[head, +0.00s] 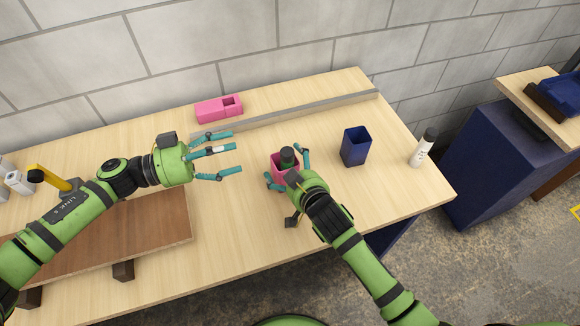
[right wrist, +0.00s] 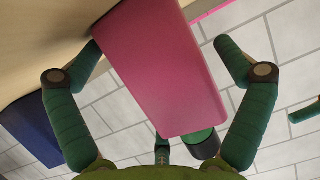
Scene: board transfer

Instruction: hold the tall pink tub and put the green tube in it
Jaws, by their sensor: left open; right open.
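The tall pink tub (head: 277,163) stands upright on the table in the head view; it fills the middle of the right wrist view (right wrist: 155,70). The green tube (head: 287,154), with a dark end, sticks up out of the tub's mouth. Its green and black end also shows past the tub's rim in the right wrist view (right wrist: 204,144). My right gripper (head: 288,170) is open, its fingers around the tub with visible gaps at the sides. My left gripper (head: 232,156) is open and looks empty, left of the tub and apart from it.
A pink block with an opening (head: 219,108) and a long grey strip (head: 310,109) lie at the back. A brown board (head: 130,235) is at the front left.

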